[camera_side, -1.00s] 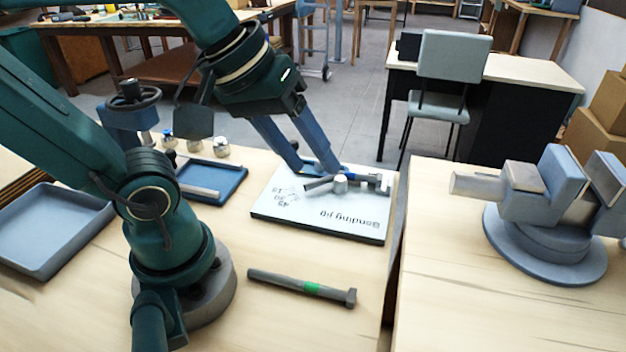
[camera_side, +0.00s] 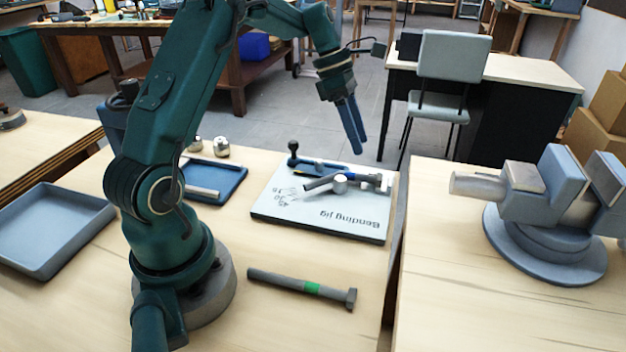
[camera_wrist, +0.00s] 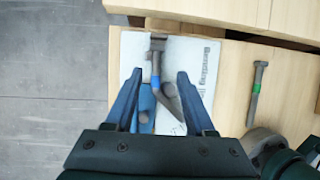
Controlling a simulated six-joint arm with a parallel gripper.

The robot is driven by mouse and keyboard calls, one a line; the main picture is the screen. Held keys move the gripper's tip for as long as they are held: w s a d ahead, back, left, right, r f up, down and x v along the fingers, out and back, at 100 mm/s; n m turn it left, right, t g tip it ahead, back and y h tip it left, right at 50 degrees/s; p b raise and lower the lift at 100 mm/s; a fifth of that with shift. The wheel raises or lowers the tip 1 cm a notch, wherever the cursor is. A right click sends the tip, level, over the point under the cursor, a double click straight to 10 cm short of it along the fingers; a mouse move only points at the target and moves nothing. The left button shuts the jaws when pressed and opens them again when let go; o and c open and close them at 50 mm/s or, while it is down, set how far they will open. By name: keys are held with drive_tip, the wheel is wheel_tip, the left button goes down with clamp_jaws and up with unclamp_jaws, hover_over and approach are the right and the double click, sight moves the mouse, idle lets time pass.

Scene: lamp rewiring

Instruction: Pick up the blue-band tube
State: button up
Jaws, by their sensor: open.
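The blue-band tube (camera_wrist: 155,64) is dark grey, with a block-like head at its upper end in the wrist view and a blue band lower down. It lies on the white bending jig (camera_side: 300,215), among the jig's peg (camera_side: 340,184) and lever parts, which partly hide it in the side view. My gripper (camera_side: 357,151) is open and empty, raised well above the far part of the jig. In the wrist view, my gripper (camera_wrist: 157,77) has one blue finger on each side of the tube, but it is not touching it.
A green-band tube (camera_side: 300,287) lies on the bench in front of the jig. A blue tray (camera_side: 235,193) is left of the jig, and a larger tray (camera_side: 45,230) farther left. A vise (camera_side: 545,215) stands on the right bench, across a gap.

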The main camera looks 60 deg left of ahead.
sight(360, 177)
drive_tip(key=f, duration=0.1)
drive_tip(key=a, duration=0.1)
drive_tip(key=f, duration=0.1)
drive_tip(key=shift+s+a+f+n, duration=0.25)
drive_tip(key=shift+s+f+n, duration=0.1)
drive_tip(key=shift+s+n, duration=0.05)
drive_tip(key=shift+f, duration=0.35)
drive_tip(key=shift+x, duration=2.25)
drive_tip(key=shift+r, duration=0.1)
clamp_jaws()
